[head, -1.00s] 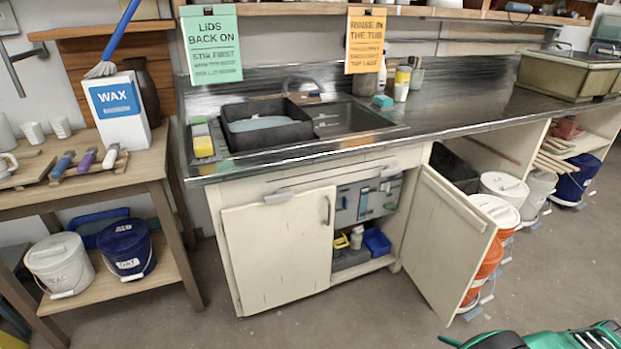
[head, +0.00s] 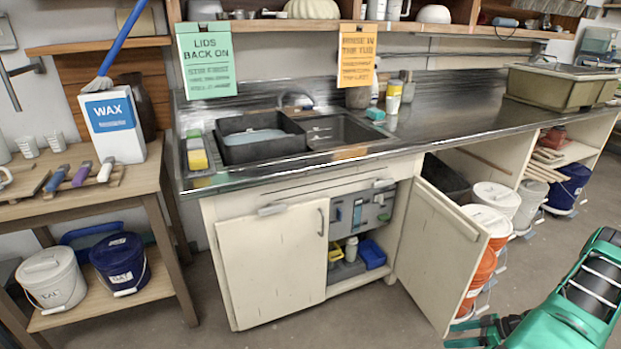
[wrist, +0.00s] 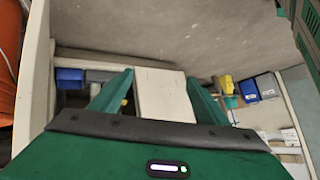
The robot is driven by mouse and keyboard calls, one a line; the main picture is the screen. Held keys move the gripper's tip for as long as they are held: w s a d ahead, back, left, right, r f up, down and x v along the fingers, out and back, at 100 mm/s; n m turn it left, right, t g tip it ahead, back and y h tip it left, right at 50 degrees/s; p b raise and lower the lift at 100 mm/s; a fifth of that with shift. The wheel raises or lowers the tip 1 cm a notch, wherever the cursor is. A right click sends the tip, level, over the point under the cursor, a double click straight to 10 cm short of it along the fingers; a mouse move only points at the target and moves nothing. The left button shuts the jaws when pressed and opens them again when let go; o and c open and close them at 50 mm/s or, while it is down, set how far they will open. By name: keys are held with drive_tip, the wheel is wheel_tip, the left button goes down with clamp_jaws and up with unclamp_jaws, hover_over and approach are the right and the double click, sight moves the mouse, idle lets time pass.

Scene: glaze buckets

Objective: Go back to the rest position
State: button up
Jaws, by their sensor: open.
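My gripper (head: 468,332) is at the lower right of the head view, in front of the open cabinet door (head: 440,245). Its green fingers stand apart with nothing held. In the wrist view my gripper (wrist: 157,88) has its two fingers spread, with a cream panel (wrist: 165,98) showing between and beyond them. I cannot tell whether that panel is the door. The left cabinet door (head: 272,265) is shut.
Orange buckets (head: 481,272) with white lids stand right of the open door. The sink counter (head: 450,110) runs behind. A wooden bench (head: 150,180) with a wax box (head: 114,125) is at left. Bare floor (head: 370,315) lies in front of the cabinet.

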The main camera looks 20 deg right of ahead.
drive_tip(key=w+a+r+m+g+h, duration=0.1)
drive_tip(key=a+r+m+g+h, duration=0.15)
drive_tip(key=r, duration=0.95)
drive_tip(key=w+a+r+m+g+h, duration=0.1)
drive_tip(key=a+r+g, duration=0.15)
drive_tip(key=r, duration=0.95)
drive_tip(key=w+a+r+m+g+h, duration=0.1)
drive_tip(key=a+r, duration=0.2)
drive_tip(key=r, duration=0.9)
drive_tip(key=s+a+r+m+h, duration=0.1)
drive_tip(key=s+a+r+m, duration=0.1)
drive_tip(key=s+a+r, duration=0.3)
drive_tip(key=s+a+r+m+h, duration=0.1)
drive_tip(key=s+a+r+m, duration=0.1)
drive_tip(key=a+r, duration=0.35)
drive_tip(key=s+a+r+m, duration=0.2)
drive_tip(key=s+a+r, duration=0.1)
drive_tip(key=s, duration=0.3)
drive_tip(key=s+a+r+m, duration=0.2)
drive_tip(key=s+a+r, duration=0.1)
drive_tip(key=s, duration=0.3)
drive_tip(key=shift+s+a+r+h, duration=0.2)
drive_tip(key=shift+a+r+h, duration=0.05)
drive_tip(key=shift+h, duration=0.2)
